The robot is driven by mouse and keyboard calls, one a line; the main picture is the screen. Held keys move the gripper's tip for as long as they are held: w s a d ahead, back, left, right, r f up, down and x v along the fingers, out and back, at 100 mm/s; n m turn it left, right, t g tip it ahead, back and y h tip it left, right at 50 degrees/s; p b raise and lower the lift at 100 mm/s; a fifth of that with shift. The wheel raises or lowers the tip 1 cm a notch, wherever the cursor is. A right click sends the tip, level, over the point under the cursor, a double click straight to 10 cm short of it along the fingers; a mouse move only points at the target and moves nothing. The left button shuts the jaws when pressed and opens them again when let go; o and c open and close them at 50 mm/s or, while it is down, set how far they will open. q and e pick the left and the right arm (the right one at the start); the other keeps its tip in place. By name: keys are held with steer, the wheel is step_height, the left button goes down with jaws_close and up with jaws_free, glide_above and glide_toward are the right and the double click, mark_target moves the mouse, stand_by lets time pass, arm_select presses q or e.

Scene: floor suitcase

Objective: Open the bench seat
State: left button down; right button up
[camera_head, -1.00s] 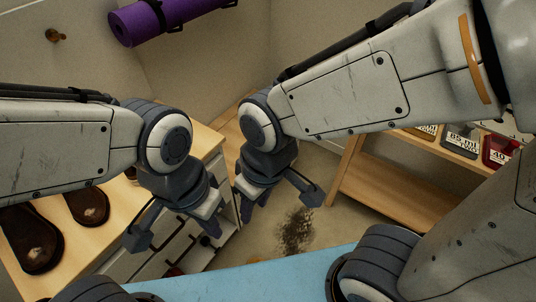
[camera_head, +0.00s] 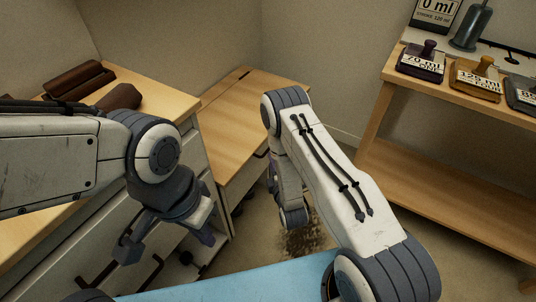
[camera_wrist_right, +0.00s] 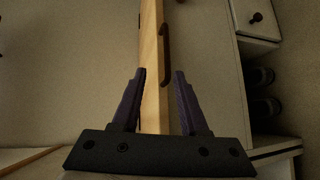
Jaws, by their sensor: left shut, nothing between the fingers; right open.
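The wooden bench (camera_head: 240,125) stands in the corner beyond the white drawer cabinet. A seam crosses its top near the far end, and a dark handle (camera_head: 262,153) is on its front side. The top looks flat and closed. In the right wrist view the bench (camera_wrist_right: 152,50) is a narrow wooden strip with a dark handle (camera_wrist_right: 168,45) along its right side. My right gripper (camera_wrist_right: 160,73) is open, with the strip showing between its fingers; contact cannot be told. In the head view my right arm hides most of it. My left gripper (camera_head: 165,245) is shut and empty before the cabinet.
The white cabinet (camera_head: 75,255) with dark handles and a wooden top stands at left, brown rolled items (camera_head: 80,80) on it. A wooden shelf (camera_head: 450,190) with labelled stamp-like blocks (camera_head: 475,80) stands at right. Floor between shows a dark patch (camera_head: 305,240).

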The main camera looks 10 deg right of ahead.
steer(key=shift+n+t, duration=0.3)
steer(key=shift+t, duration=0.1)
steer(key=w+f+b, duration=0.1)
steer(key=w, duration=0.2)
steer(key=w+d+f+b, duration=0.1)
steer(key=w, duration=0.2)
steer(key=w+f+b, duration=0.1)
steer(key=w, duration=0.2)
steer(key=shift+w+d, duration=0.2)
steer(key=shift+w, duration=0.2)
jaws_close()
steer(key=shift+s, duration=0.1)
stand_by(0.6)
